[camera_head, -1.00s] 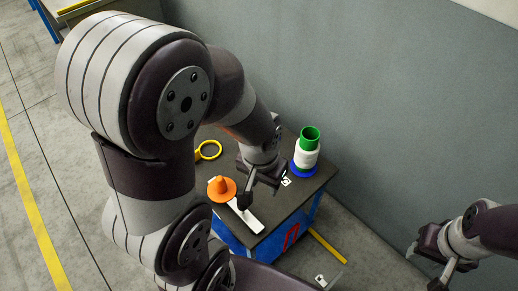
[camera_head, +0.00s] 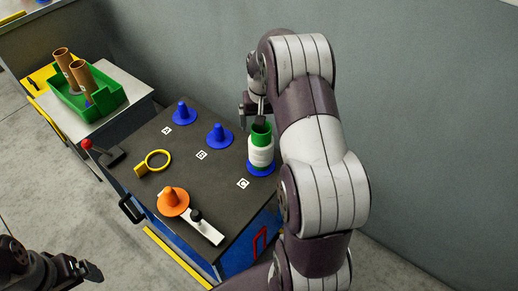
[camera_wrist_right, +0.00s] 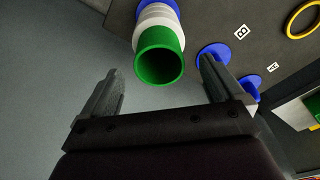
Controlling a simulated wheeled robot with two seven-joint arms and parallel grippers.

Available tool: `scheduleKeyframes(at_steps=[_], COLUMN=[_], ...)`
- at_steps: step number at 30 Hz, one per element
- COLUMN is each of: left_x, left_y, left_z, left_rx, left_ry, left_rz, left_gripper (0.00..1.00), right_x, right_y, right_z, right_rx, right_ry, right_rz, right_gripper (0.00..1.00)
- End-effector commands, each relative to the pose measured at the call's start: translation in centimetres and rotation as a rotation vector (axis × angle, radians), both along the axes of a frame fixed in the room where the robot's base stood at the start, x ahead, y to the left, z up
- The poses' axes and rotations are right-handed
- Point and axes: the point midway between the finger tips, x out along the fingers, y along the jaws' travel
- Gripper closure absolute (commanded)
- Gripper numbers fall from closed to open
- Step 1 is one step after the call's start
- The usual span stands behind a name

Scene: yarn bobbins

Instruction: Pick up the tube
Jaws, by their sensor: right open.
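A green tube (camera_head: 262,130) wound with white yarn stands upright on a blue base (camera_head: 261,170) by the mark C at the table's right edge. The right wrist view shows its green open end (camera_wrist_right: 160,60) beyond and between my right gripper's fingertips, not between the fingers. My right gripper (camera_head: 250,108) is open and empty, just behind the tube in the head view.
Two empty blue cones (camera_head: 219,136) stand by the marks A and B. A yellow ring (camera_head: 158,159), an orange cone (camera_head: 173,202) and a white bar with a black knob (camera_head: 205,228) are on the dark table (camera_head: 205,180). A grey wall (camera_head: 430,90) rises behind.

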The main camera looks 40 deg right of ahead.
Motion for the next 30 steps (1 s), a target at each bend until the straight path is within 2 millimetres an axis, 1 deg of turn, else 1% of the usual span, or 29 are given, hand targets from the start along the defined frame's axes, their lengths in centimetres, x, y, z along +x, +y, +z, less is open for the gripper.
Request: scheduleKeyframes(at_steps=[1,8,12,14,16,20,21,22,23,24,26,27,28,30], left_x=[0.0,0.0,0.0,0.0,0.0,0.0,0.0,0.0,0.0,0.0,0.0,0.0,0.0,0.0], left_y=[0.0,0.0,0.0,0.0,0.0,0.0,0.0,0.0,0.0,0.0,0.0,0.0,0.0,0.0], left_z=[-0.2,-0.4,-0.7,-0.8,-0.8,-0.7,-0.7,-0.7,-0.7,-0.7,-0.7,-0.7,-0.7,-0.7], left_rx=[0.000,0.000,0.000,0.000,0.000,0.000,0.000,0.000,0.000,0.000,0.000,0.000,0.000,0.000], left_ry=[0.000,0.000,0.000,0.000,0.000,0.000,0.000,0.000,0.000,0.000,0.000,0.000,0.000,0.000], left_rz=[0.000,0.000,0.000,0.000,0.000,0.000,0.000,0.000,0.000,0.000,0.000,0.000,0.000,0.000], left_gripper=[0.06,0.06,0.06,0.06,0.06,0.06,0.06,0.06,0.06,0.06,0.06,0.06,0.06,0.06], right_x=[0.1,0.3,0.4,0.6,0.7,0.7,0.7,0.7,0.7,0.7,0.7,0.7,0.7,0.7], right_y=[0.0,-0.1,-0.3,-0.3,-0.4,-0.4,-0.4,-0.4,-0.4,-0.4,-0.4,-0.4,-0.4,-0.4], right_z=[-1.0,-3.2,-5.9,-6.9,-7.3,-7.2,-7.2,-7.2,-7.2,-7.2,-7.2,-7.2,-7.2,-7.2], right_rx=[0.001,0.000,0.000,0.000,-0.002,-0.002,-0.002,-0.002,-0.002,-0.002,-0.002,-0.002,-0.002,-0.002], right_ry=[0.002,0.000,0.001,0.000,-0.003,-0.003,-0.003,-0.003,-0.003,-0.003,-0.003,-0.003,-0.003,-0.003], right_rz=[0.001,0.002,0.002,0.002,0.002,0.002,0.002,0.002,0.002,0.002,0.002,0.002,0.002,0.002], right_gripper=[0.06,0.06,0.06,0.06,0.06,0.06,0.09,0.19,0.28,0.41,0.61,0.74,0.78,0.78])
